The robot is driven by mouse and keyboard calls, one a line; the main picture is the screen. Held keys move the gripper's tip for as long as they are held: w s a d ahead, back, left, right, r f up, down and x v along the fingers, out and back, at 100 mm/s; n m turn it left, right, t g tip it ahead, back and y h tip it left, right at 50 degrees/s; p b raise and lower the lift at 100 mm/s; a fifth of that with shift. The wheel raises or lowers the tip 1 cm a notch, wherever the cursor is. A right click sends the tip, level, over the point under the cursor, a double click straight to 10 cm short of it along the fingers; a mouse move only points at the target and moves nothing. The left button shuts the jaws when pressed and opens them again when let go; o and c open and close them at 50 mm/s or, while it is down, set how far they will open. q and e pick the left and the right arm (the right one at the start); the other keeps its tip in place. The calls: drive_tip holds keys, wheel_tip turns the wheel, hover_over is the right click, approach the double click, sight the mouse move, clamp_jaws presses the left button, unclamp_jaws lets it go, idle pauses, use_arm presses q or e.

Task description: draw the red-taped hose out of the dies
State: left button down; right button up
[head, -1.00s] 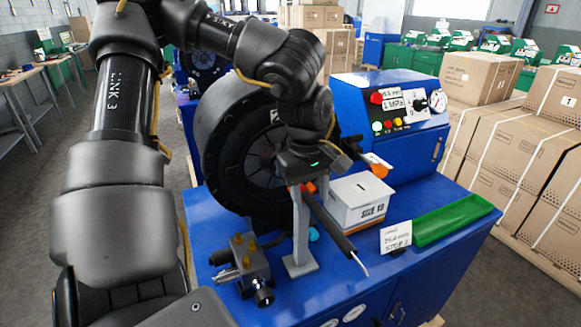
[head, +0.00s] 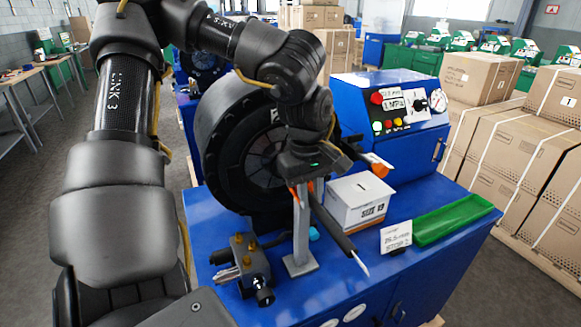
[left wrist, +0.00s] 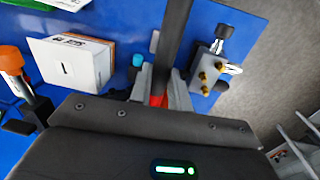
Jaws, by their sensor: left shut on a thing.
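The black hose (head: 334,232) slants down toward the front right from my left gripper (head: 307,188), with a thin pale tip at its near end. My left gripper is shut on it. In the left wrist view the hose (left wrist: 178,35) runs up from between the fingers (left wrist: 162,92), with red tape (left wrist: 158,100) showing there. The crimper's round black head with its dies (head: 262,160) stands just behind and left of the gripper. My arm and gripper cover part of its opening, so I cannot tell whether the hose's far end is inside. My right gripper is not in view.
A grey post stand (head: 301,235) rises beside the hose. A white box (head: 358,203), a small sign (head: 396,237) and a green tray (head: 452,217) lie to the right. A valve block (head: 245,262) sits at the left. The blue control box (head: 400,110) stands behind.

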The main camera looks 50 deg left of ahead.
sight(329, 218)
use_arm(q)
drive_tip(key=shift+r, duration=0.55)
idle(0.4)
drive_tip(key=shift+s+d+f, duration=0.1)
drive_tip(key=shift+d, duration=0.35)
drive_tip(key=shift+s+d+b, duration=0.25)
drive_tip(key=shift+d+b, duration=0.2)
drive_tip(key=shift+d, duration=0.45)
drive_tip(key=shift+s+d+b, duration=0.25)
drive_tip(key=shift+d+b, duration=0.2)
drive_tip(key=shift+d, duration=0.4)
drive_tip(key=shift+s+d+b, duration=0.2)
drive_tip(key=shift+d+b, duration=0.05)
drive_tip(key=shift+d, duration=0.35)
drive_tip(key=shift+s+d+b, duration=0.15)
drive_tip(key=shift+d+b, duration=0.05)
drive_tip(key=shift+d, duration=0.35)
drive_tip(key=shift+r+p, duration=2.5)
drive_tip(key=shift+r, duration=1.15)
drive_tip(key=shift+f, duration=0.1)
